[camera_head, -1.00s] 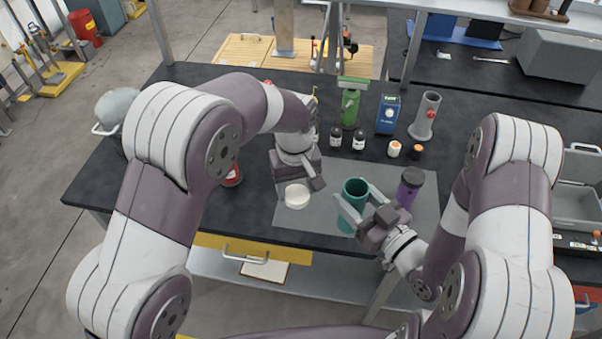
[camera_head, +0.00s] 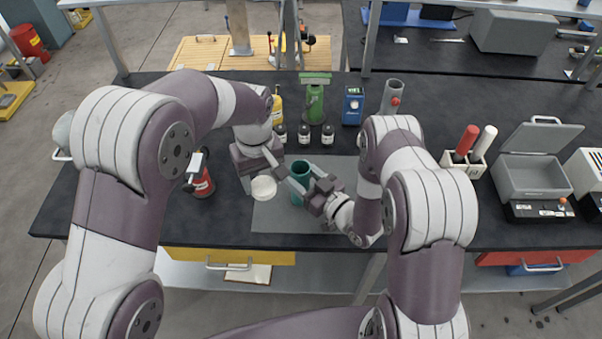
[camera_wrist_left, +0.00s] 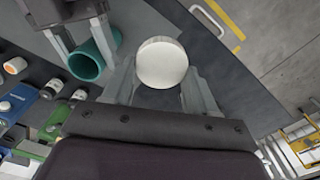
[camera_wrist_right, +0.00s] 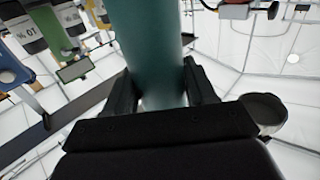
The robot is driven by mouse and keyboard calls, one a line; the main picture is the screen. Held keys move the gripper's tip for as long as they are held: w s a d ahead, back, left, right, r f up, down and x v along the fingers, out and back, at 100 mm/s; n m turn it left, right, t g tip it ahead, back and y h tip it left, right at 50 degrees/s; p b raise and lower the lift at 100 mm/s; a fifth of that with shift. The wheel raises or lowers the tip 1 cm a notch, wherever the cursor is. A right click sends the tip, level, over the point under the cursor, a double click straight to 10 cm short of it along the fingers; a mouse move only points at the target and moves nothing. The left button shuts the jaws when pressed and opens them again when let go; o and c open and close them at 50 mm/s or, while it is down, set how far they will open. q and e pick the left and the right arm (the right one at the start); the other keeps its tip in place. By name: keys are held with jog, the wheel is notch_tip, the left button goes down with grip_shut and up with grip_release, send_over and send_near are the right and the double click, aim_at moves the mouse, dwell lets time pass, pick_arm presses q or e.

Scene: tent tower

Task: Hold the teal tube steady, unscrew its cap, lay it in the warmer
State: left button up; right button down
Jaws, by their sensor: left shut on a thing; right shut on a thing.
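The teal tube (camera_head: 300,172) stands upright on the grey mat, its round mouth open at the top. My right gripper (camera_head: 308,187) is shut on its side; the tube fills the space between the fingers in the right wrist view (camera_wrist_right: 153,45). My left gripper (camera_head: 264,178) is shut on the round white cap (camera_head: 263,189), which is off the tube and just left of it. The cap shows between the fingers in the left wrist view (camera_wrist_left: 162,63). The grey open-lidded box with an orange knob, apparently the warmer (camera_head: 535,178), stands at the right.
Small dark bottles (camera_head: 304,134), a green stand (camera_head: 314,103) and a blue device (camera_head: 353,105) stand behind the tube. A red bottle (camera_head: 202,182) stands left of my left gripper. A rack (camera_head: 462,164) with red and white tubes stands left of the warmer.

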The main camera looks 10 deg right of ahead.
pick_arm(q)
jog(key=shift+w+a+f, duration=0.1)
jog(key=shift+w, duration=0.05)
pick_arm(e)
jog(key=shift+w+a, duration=0.1)
jog(key=shift+w, duration=0.05)
pick_arm(q)
jog(key=shift+f, duration=0.2)
pick_arm(e)
jog(key=shift+f, duration=0.2)
pick_arm(q)
jog(key=shift+r, duration=0.15)
pick_arm(e)
jog(key=shift+c, duration=1.8)
grip_release()
jog(key=shift+r, duration=0.1)
